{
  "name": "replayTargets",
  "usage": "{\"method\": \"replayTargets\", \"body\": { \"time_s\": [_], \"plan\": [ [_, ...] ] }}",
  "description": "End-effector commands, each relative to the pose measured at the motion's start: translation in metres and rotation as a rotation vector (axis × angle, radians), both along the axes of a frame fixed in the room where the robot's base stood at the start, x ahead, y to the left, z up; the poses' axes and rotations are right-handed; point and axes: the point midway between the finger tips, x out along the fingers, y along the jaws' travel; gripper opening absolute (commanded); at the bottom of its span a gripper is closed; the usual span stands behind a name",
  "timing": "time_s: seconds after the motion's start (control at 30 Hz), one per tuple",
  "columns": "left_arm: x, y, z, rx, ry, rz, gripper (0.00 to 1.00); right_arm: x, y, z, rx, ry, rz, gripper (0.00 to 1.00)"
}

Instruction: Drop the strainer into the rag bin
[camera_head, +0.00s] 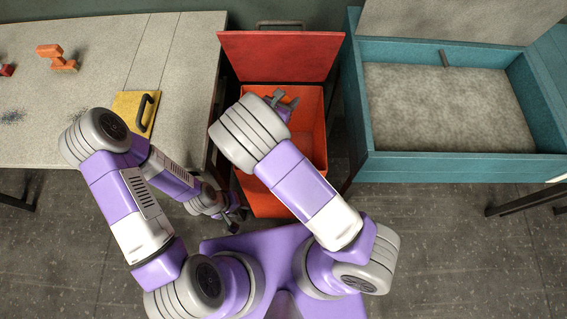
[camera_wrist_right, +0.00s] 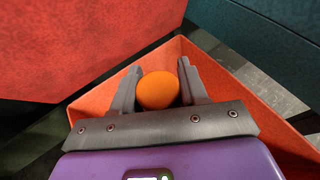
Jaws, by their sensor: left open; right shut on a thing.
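An orange bin (camera_head: 252,200) with its red lid (camera_head: 280,55) swung open stands between the table and a teal chest; I take it as the rag bin. My right gripper (camera_head: 284,101) is over the bin's open mouth. In the right wrist view its two fingers (camera_wrist_right: 158,88) are shut on a round orange thing (camera_wrist_right: 158,91), which I take as the strainer. The bin's orange walls (camera_wrist_right: 270,108) surround it in that view. My left gripper (camera_head: 236,219) is open and empty, low beside the bin's left side.
The grey table (camera_head: 90,110) at left holds an orange casting (camera_head: 57,58), a small red part (camera_head: 7,70) and a yellow plate with a dark handle (camera_head: 136,110). The teal chest (camera_head: 470,168) at right is open and filled with grey material.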

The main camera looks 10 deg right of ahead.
Motion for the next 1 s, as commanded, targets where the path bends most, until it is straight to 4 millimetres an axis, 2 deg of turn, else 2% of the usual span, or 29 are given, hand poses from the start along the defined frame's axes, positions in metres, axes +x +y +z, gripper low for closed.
{"method": "replayTargets", "body": {
  "time_s": [0.5, 0.87, 0.9, 1.0],
  "plan": [
    [0.000, 0.000, -0.043, 0.000, 0.000, 0.000, 0.43, 0.000, 0.000, -0.053, 0.000, 0.000, 0.001, 0.11],
    [0.000, 0.000, -0.046, 0.000, 0.000, 0.000, 0.43, 0.000, 0.000, -0.058, 0.000, -0.001, 0.002, 0.11],
    [0.000, 0.000, -0.046, 0.000, 0.000, 0.000, 0.43, 0.000, 0.000, -0.058, 0.000, -0.001, 0.002, 0.46],
    [0.000, 0.000, -0.046, 0.000, 0.000, 0.000, 0.43, 0.000, 0.000, -0.058, 0.000, -0.001, 0.002, 0.61]
  ]
}}
